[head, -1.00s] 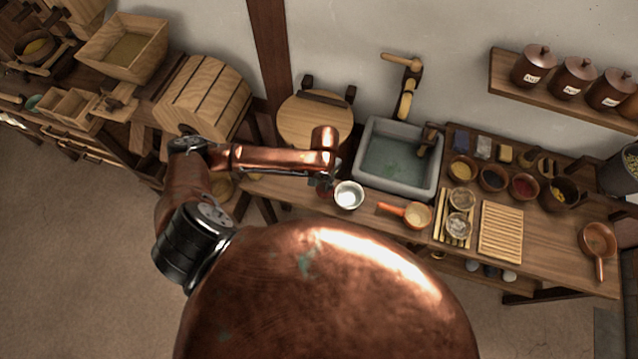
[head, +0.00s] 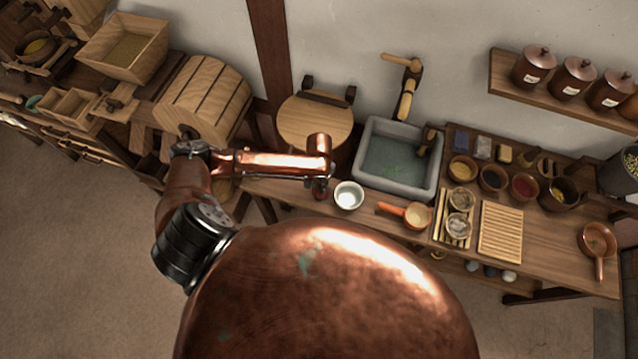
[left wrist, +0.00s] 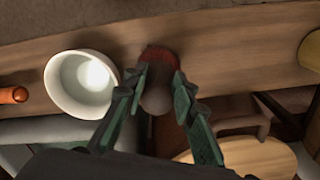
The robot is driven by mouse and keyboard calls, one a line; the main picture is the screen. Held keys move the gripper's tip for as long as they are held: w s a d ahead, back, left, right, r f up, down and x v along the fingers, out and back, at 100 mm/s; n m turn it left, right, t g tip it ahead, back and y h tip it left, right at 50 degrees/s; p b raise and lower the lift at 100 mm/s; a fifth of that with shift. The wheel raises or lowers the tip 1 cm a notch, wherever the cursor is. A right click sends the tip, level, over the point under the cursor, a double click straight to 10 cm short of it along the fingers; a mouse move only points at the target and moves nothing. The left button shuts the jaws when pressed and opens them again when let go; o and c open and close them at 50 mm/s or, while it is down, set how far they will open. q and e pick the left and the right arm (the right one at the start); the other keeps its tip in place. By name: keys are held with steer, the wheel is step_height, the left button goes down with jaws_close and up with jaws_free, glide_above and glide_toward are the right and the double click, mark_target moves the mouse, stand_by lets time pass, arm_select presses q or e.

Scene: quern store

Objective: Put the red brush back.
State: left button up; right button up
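The red brush (left wrist: 160,56) shows in the left wrist view between the fingers of my left gripper (left wrist: 161,80). Its reddish end points away from the wrist and its rounded brown part lies between the fingers, which close against both sides. In the head view my left gripper (head: 320,186) is over the near edge of the bench, just left of the white bowl (head: 348,195). The brush is small and mostly hidden there. Whether it touches the bench, I cannot tell. My right gripper is out of view.
The white bowl also stands close by in the left wrist view (left wrist: 66,98). Behind are a stone sink (head: 398,195) and a round wooden lid (head: 312,124). An orange-handled ladle (head: 392,209) and a slatted board (head: 501,232) lie to the right.

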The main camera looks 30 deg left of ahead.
arm_select(q)
steer(key=o, duration=0.4)
step_height(320, 180, up, 12)
steer(key=shift+r, duration=0.15)
stand_by(0.4)
stand_by(0.4)
